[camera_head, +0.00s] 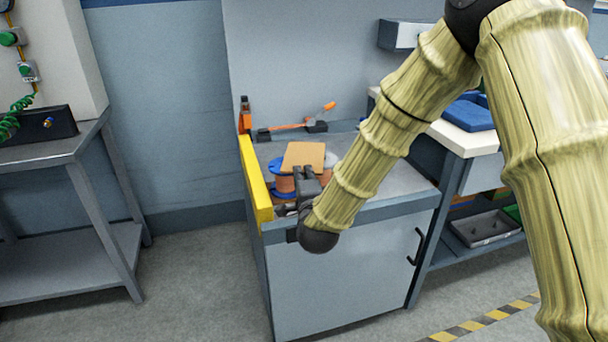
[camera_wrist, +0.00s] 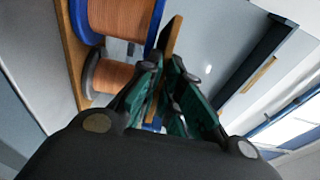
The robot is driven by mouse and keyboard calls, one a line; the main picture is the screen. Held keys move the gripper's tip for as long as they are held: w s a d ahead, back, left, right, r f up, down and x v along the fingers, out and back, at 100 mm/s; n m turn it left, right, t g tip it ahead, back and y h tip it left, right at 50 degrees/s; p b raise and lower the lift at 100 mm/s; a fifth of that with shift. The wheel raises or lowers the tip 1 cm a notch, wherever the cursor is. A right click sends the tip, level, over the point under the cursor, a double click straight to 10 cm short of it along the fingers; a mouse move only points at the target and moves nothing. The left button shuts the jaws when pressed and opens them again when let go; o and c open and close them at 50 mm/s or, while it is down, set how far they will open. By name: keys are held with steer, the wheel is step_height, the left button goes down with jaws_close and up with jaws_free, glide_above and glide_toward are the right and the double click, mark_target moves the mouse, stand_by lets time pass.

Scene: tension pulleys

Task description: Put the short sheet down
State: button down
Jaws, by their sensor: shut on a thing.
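The short sheet, a small tan rectangular plate (camera_head: 303,156), is in my gripper (camera_head: 307,176). In the wrist view the sheet (camera_wrist: 172,38) is seen edge-on between the green-padded fingers (camera_wrist: 165,90), which are shut on it. Copper spools also show at the left of the wrist view (camera_wrist: 118,18).
The grey cabinet top (camera_head: 385,181) is clear at the right. A yellow rail (camera_head: 256,180) edges its left side. An orange-handled tool (camera_head: 290,127) lies at the back. A workbench with a blue bin (camera_head: 468,115) stands right; a metal table (camera_head: 55,150) stands left.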

steer(key=shift+f, duration=0.15)
steer(key=c, duration=1.6)
jaws_free()
steer(key=s, duration=0.4)
steer(key=s+d, duration=0.1)
steer(key=s, duration=0.3)
steer(key=s+d+r+p, duration=0.1)
steer(key=s, duration=0.3)
